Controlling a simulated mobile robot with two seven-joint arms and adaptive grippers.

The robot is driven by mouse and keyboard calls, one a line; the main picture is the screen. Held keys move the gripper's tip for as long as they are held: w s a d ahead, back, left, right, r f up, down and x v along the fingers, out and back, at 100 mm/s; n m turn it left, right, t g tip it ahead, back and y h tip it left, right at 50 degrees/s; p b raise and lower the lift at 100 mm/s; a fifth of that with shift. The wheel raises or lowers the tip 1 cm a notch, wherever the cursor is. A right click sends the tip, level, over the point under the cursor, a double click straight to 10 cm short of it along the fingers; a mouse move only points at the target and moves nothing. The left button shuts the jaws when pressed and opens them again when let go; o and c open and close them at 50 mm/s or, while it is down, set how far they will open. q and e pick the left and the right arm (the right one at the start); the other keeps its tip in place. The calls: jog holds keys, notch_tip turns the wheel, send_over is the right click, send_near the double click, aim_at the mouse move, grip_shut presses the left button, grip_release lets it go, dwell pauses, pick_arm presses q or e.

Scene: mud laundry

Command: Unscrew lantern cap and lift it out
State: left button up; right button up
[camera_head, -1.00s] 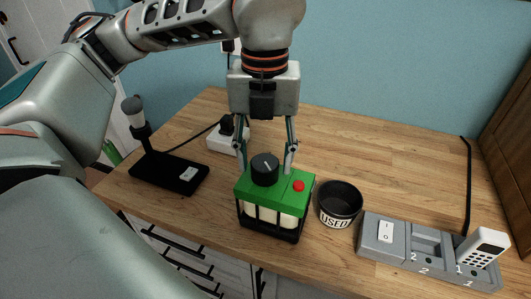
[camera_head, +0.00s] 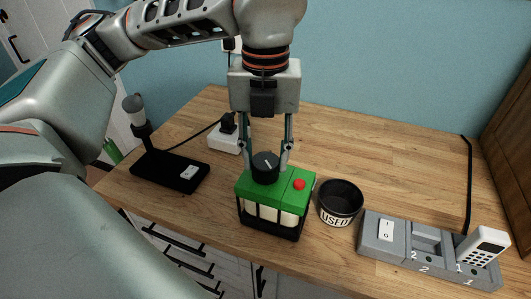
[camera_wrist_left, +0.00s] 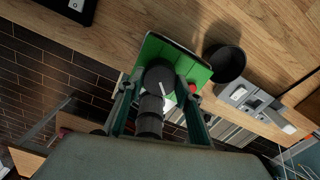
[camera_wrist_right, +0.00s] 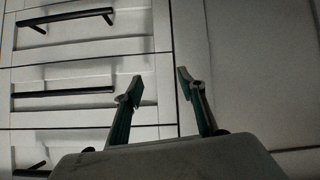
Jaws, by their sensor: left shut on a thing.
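The lantern (camera_head: 270,200) stands upright on the counter, with a green top and pale cells inside a dark frame. Its round black cap (camera_head: 265,168) sits on the green top and has a light mark on it. The red button (camera_head: 299,184) is beside the cap. My left gripper (camera_head: 266,160) points down from above and is shut on the cap, a finger on each side. The left wrist view also shows the cap (camera_wrist_left: 160,77) between the fingers. My right gripper (camera_wrist_right: 160,82) is open and empty in the right wrist view, in front of pale drawers.
A black bowl marked USED (camera_head: 341,203) stands right of the lantern. Farther right is a grey tray (camera_head: 400,262) with a switch block (camera_head: 386,230) and a white keypad device (camera_head: 483,247). A black stand (camera_head: 170,172) and a white socket box (camera_head: 226,141) are left. The back counter is clear.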

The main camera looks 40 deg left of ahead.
aim_at(265, 160)
pick_arm(q)
jog(key=shift+f+n+b, duration=0.1)
jog(key=shift+n+b, duration=0.5)
jog(key=shift+n, duration=0.3)
jog(key=shift+r, duration=0.25)
jog(key=shift+r+p, duration=0.55)
jog(key=shift+r+p, duration=0.3)
jog(key=shift+r, duration=0.1)
jog(key=shift+r, duration=0.15)
jog(key=shift+r+p, duration=0.45)
jog(key=shift+r, duration=0.2)
jog(key=shift+r, duration=0.1)
